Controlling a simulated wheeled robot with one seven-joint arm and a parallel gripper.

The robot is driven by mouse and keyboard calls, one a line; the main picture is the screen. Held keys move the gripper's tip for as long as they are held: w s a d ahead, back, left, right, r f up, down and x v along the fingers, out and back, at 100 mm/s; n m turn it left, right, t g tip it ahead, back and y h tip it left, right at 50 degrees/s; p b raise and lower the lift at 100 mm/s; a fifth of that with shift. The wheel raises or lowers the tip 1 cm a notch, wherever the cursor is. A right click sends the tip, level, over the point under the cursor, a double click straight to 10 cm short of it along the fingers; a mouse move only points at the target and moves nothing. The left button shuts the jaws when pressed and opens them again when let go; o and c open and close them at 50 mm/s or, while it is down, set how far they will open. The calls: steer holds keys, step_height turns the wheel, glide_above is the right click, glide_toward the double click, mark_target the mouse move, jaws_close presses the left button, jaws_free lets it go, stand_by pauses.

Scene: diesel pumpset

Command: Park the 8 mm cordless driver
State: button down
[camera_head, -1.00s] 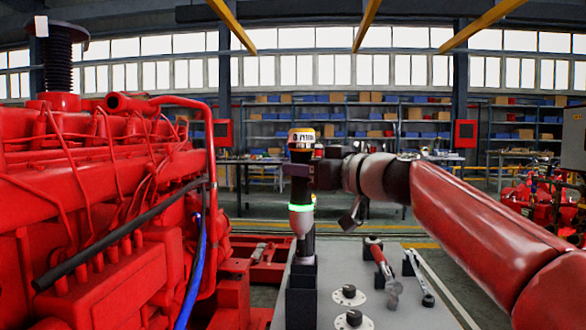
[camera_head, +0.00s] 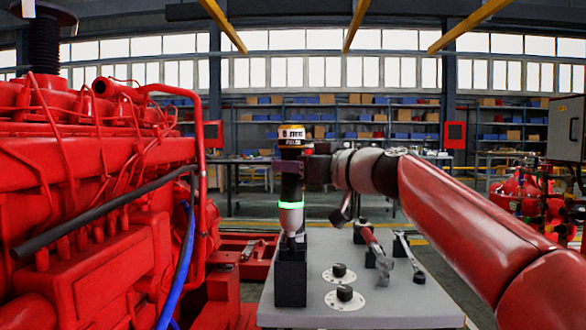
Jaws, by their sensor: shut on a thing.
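The cordless driver (camera_head: 290,219) is upright, with a yellow-and-black cap on top, a glowing green ring and a silver lower body. My gripper (camera_head: 292,170) is shut on its dark upper body, reaching in from the right. A black upright holder (camera_head: 290,284) stands on the grey table directly below the driver. The driver's narrow lower end lines up with the holder's top. I cannot tell how far it is inside. The fingertips are partly hidden against the dark body.
The grey table (camera_head: 375,310) carries two dials (camera_head: 339,270) (camera_head: 345,293) right of the holder. A red-handled tool (camera_head: 372,243) and a wrench (camera_head: 408,255) stand behind them. A large red engine (camera_head: 90,200) fills the left. My arm spans the right side.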

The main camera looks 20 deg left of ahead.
mark_target(300, 218)
steer(key=shift+f+b, duration=3.9)
steer(key=shift+b, duration=0.3)
steer(key=shift+f+b, duration=0.95)
steer(key=shift+b, duration=0.4)
steer(key=c, duration=0.9)
jaws_free()
steer(key=shift+o, duration=0.2)
steer(key=shift+f, duration=0.15)
steer(key=shift+d, duration=0.15)
steer(key=v, duration=0.7)
steer(key=shift+s+d, duration=0.2)
steer(key=shift+d, duration=0.05)
